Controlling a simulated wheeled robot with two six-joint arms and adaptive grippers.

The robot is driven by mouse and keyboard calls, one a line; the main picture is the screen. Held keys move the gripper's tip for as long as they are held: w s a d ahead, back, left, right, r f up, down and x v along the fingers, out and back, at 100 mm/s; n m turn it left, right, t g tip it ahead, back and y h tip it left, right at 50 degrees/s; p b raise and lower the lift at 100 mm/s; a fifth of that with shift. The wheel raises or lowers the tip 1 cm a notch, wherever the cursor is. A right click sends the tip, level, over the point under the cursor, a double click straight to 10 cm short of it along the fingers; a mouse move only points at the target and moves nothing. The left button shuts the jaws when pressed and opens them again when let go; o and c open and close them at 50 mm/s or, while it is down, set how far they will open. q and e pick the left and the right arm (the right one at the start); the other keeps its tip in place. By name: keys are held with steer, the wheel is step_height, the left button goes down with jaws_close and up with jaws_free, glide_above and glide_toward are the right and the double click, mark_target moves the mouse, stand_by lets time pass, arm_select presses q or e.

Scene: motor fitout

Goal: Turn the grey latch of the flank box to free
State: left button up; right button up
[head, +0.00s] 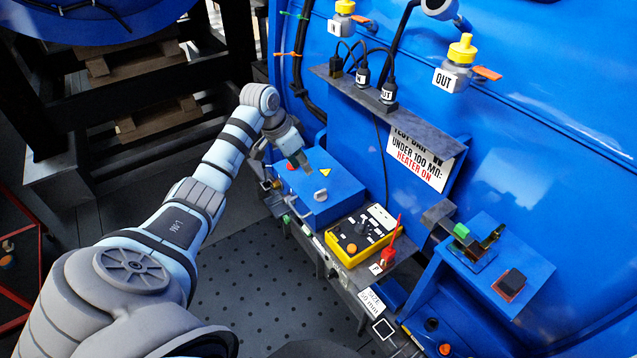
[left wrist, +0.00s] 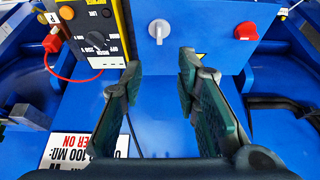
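The flank box (head: 340,185) is a blue box on the ledge below the blue tank. Its grey latch (head: 321,195) sits on the top face. In the left wrist view the latch (left wrist: 158,30) is a grey round knob with its bar running roughly up and down the picture. My left gripper (head: 300,160) is above the box's far side, apart from the latch. In the left wrist view my left gripper (left wrist: 160,68) has its two fingers spread, with nothing between them. The latch shows beyond the fingertips. My right gripper is not in view.
A red knob (head: 291,166) and a yellow triangle label (head: 325,171) are on the same box. A yellow tester (head: 360,235) with a dial and a red plug (head: 388,257) stand close beside it. A shelf with black cable plugs (head: 388,92) overhangs behind.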

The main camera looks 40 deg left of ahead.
mark_target(321, 191)
arm_select(q)
steer(key=b+x, duration=0.3)
steer(key=x, duration=1.1)
steer(key=shift+f+b, duration=0.15)
steer(key=shift+b, duration=0.15)
jaws_close()
